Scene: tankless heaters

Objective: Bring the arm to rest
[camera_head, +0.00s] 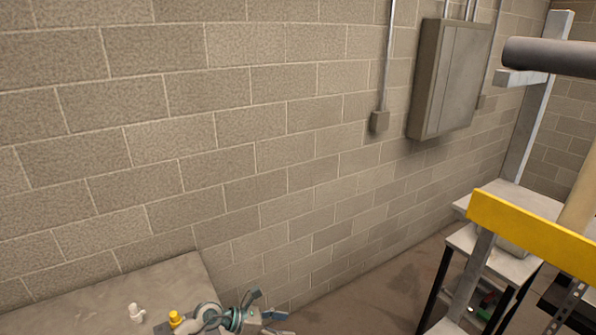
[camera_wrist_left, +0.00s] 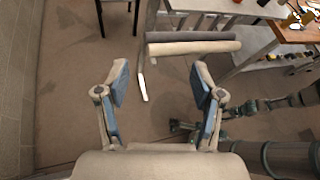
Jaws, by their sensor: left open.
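My left gripper (camera_head: 268,306) shows at the bottom of the head view, in front of the block wall and just right of a grey ledge. Its two fingers are spread apart. In the left wrist view the same gripper (camera_wrist_left: 159,88) is open and empty, with bare brown floor behind the gap. Dark teal jointed parts, probably mine, reach in from the right of that view behind the right finger.
A grey ledge (camera_head: 90,295) with small white (camera_head: 136,312) and yellow (camera_head: 175,318) fittings lies lower left. A metal box (camera_head: 450,80) hangs on the wall. A yellow beam (camera_head: 535,232) and frame stand at right. Two rollers (camera_wrist_left: 192,47) lie beyond the fingers.

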